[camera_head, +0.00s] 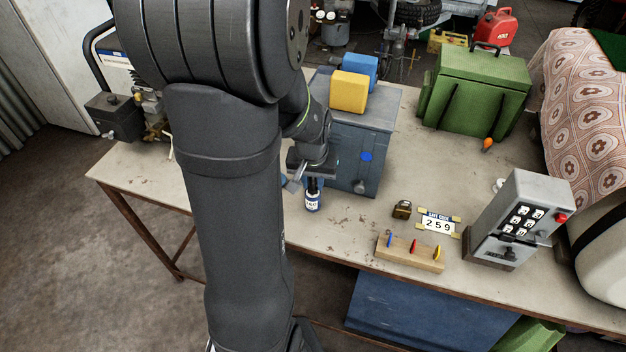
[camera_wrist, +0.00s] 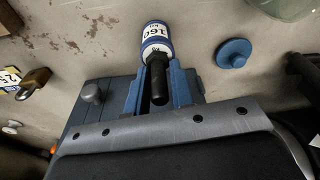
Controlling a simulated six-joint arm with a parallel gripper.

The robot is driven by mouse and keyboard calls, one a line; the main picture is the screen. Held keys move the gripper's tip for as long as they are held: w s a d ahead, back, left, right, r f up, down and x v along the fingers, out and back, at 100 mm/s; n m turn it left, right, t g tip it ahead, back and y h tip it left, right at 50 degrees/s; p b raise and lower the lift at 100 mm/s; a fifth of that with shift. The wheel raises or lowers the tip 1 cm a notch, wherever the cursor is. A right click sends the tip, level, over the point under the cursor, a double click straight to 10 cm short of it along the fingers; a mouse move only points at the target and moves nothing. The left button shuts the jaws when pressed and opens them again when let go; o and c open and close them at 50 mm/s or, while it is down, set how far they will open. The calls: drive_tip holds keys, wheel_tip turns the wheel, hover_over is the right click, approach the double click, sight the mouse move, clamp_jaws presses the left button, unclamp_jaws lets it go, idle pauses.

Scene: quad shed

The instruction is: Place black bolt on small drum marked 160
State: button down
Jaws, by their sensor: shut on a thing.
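The small drum marked 160 is a white and blue cylinder (camera_head: 312,202) upright on the bench, just below my gripper (camera_head: 309,178) in the head view. It also shows at the top of the wrist view (camera_wrist: 157,40), label visible. My gripper (camera_wrist: 159,84) is shut on the black bolt (camera_wrist: 158,76), between its blue fingers. The bolt's far end lines up with the drum's top in the wrist view. I cannot tell whether they touch. In the head view the bolt (camera_head: 312,184) shows as a small dark piece right above the drum.
A blue-grey box (camera_head: 368,145) stands close behind the gripper. A round blue lid (camera_wrist: 234,53) lies beside the drum. A padlock (camera_head: 402,209), number plate (camera_head: 438,224), wooden rack (camera_head: 410,254) and keypad box (camera_head: 520,220) stand to the right. A green chest (camera_head: 478,92) is behind.

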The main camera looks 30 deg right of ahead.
drive_tip(key=shift+f, duration=0.15)
drive_tip(key=c, duration=1.2)
unclamp_jaws()
drive_tip(key=shift+c, duration=0.2)
wheel_tip(320, 180, up, 12)
drive_tip(key=s+a, duration=0.1)
drive_tip(key=shift+s, duration=0.3)
